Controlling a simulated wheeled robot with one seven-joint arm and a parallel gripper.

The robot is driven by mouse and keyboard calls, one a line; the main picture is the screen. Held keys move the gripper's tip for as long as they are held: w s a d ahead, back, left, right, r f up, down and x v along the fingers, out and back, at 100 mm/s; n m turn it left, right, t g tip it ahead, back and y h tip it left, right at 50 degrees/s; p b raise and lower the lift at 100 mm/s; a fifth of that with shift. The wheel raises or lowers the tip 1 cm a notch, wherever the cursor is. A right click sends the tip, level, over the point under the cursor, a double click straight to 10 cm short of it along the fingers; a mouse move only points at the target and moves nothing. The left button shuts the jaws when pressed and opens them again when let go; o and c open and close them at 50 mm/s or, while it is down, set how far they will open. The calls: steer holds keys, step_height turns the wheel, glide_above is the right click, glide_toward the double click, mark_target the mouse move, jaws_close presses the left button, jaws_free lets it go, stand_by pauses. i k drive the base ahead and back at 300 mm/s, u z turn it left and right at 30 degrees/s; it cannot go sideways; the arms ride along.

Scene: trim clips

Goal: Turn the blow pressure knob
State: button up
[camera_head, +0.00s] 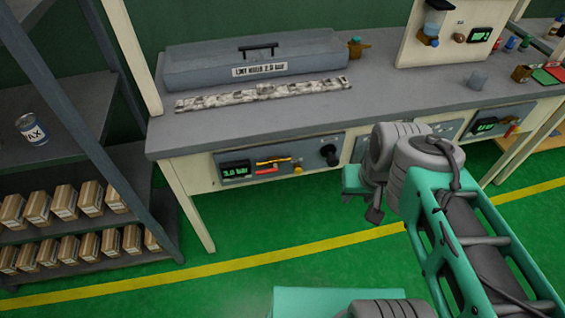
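A black round knob (328,154) sits on the right part of a grey control panel (315,160) under the front edge of the workbench. The panel's green display (236,170) appears to read 3.0 bar. A sign (260,70) on the long grey box on the bench appears to give a limit of 2.5 bar. My arm comes in from the lower right and folds in front of the bench. A small dark part at its end, apparently my gripper (374,214), hangs below and to the right of the knob, apart from it. Its fingers cannot be made out.
The panel also bears a yellow button (297,169) and a red part (266,171). A patterned strip (262,95) lies on the bench before the grey box (210,62). Another display panel (485,126) is farther right. A shelf with boxes (64,199) stands left. Green floor (240,235) is clear.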

mark_target(333, 161)
steer(key=u, duration=3.3)
steer(key=k, duration=0.55)
steer(key=z, duration=1.2)
